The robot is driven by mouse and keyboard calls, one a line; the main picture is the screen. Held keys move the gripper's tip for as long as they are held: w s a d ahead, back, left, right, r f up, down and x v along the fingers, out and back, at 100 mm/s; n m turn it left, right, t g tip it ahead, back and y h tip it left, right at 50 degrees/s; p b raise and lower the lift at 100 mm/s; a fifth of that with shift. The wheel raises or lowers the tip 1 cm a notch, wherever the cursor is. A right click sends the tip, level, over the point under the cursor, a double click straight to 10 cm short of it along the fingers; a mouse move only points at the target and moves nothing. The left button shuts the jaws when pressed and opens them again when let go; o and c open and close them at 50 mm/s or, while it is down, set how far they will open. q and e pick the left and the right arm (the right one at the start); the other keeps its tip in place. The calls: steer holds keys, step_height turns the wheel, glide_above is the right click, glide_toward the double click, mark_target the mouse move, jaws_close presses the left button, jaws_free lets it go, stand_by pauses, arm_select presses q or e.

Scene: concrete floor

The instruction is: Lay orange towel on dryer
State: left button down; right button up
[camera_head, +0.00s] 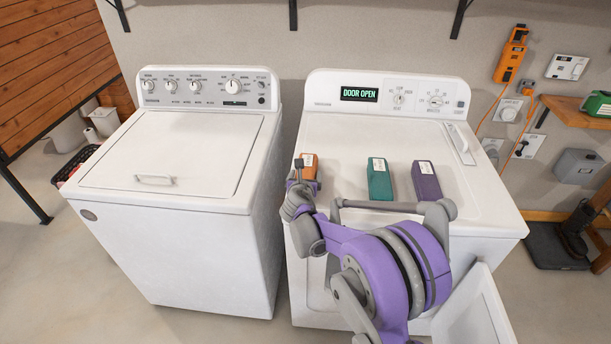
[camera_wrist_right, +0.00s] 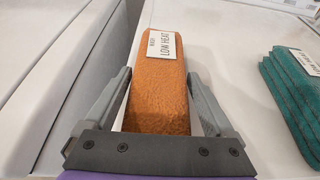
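The orange towel (camera_head: 309,166) is a folded block at the left end of the dryer's (camera_head: 340,140) white top. In the right wrist view the orange towel (camera_wrist_right: 158,95) carries a white label reading "LOW HEAT". My right gripper (camera_head: 302,170) is at the towel. In the wrist view its fingers (camera_wrist_right: 160,78) stand one on each side, with their tips against the towel's long sides. I cannot tell whether the towel touches the dryer top. The dryer's display reads "DOOR OPEN". My left gripper is not in view.
A teal towel (camera_head: 379,180) and a purple towel (camera_head: 426,182) lie on the dryer top to the right. A white washer (camera_head: 180,215) stands at left across a narrow gap. The open dryer door (camera_head: 477,310) juts out at lower right. Shelves and tools are at far right.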

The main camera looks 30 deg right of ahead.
steer(key=shift+o, duration=0.5)
steer(key=shift+r, duration=0.25)
steer(key=shift+s+a+r, duration=0.15)
steer(key=shift+s, duration=0.05)
steer(key=v, duration=1.1)
steer(key=shift+s+a, duration=0.1)
steer(key=shift+s, duration=0.2)
steer(key=s+a+f+m+g+y, duration=0.2)
steer(key=s+a+m, duration=0.1)
steer(key=s+m, duration=0.6)
steer(key=s+a+f+m+g+y, duration=0.2)
steer(key=s+a+m, duration=0.1)
steer(key=s+m, duration=0.7)
steer(key=s+a+f+m+g+y, duration=0.2)
steer(key=s+a+f+m+y, duration=0.1)
steer(key=s+m, duration=0.6)
steer(key=shift+s+a+m, duration=0.3)
steer(key=shift+s+m, duration=0.1)
steer(key=shift+m, duration=0.5)
steer(key=shift+f, duration=0.1)
